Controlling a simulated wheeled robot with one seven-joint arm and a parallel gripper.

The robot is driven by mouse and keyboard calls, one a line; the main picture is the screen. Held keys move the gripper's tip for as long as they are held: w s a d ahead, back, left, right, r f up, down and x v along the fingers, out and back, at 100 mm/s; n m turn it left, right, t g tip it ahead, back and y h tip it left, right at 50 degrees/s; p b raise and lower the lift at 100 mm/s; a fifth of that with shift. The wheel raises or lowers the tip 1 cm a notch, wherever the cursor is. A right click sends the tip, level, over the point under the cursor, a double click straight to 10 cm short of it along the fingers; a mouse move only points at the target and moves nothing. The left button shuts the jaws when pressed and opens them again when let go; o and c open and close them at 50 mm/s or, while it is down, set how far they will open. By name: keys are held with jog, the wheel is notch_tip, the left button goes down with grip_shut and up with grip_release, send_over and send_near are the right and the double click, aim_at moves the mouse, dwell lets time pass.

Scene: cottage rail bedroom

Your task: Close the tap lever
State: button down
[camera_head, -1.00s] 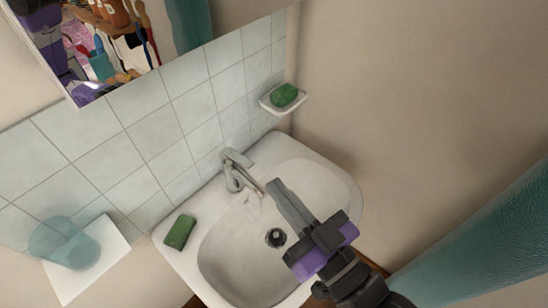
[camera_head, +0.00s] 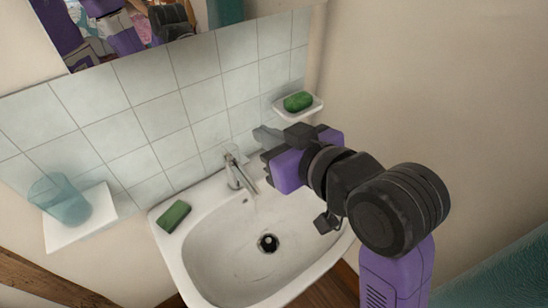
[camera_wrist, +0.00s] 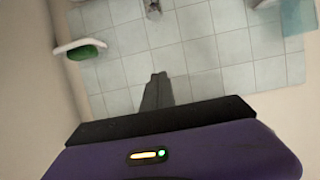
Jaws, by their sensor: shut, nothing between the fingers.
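The grey metal tap (camera_head: 236,178) stands at the back of the white sink (camera_head: 190,262), with its spout angled over the bowl. Its lever (camera_head: 231,151) is on top of the body, close to the tiles. I cannot tell clearly whether water runs. My gripper (camera_head: 264,135) is shut and empty. In the head view it is above and to the right of the tap, apart from it, pointing toward the tiled wall. In the wrist view the shut fingers (camera_wrist: 157,85) point toward the tiles, and part of the tap (camera_wrist: 153,8) shows at the top edge.
A green soap (camera_head: 298,101) lies in a white wall dish (camera_head: 313,110) to the right of my gripper. A green sponge (camera_head: 174,216) lies on the sink's left rim. A teal cup (camera_head: 58,200) stands on a small white shelf (camera_head: 92,224). A mirror cabinet hangs above the tiles.

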jog(key=f, duration=0.2)
jog(key=g, duration=0.1)
send_over(249, 162)
jog(key=shift+h, duration=0.3)
notch_tip(249, 162, down, 5)
jog(key=shift+a+r+p, duration=0.1)
jog(key=shift+r+p, duration=0.1)
jog(key=shift+p, duration=0.2)
notch_tip(249, 162, down, 3)
jog(key=shift+f, duration=0.65)
jog(key=shift+s, duration=0.1)
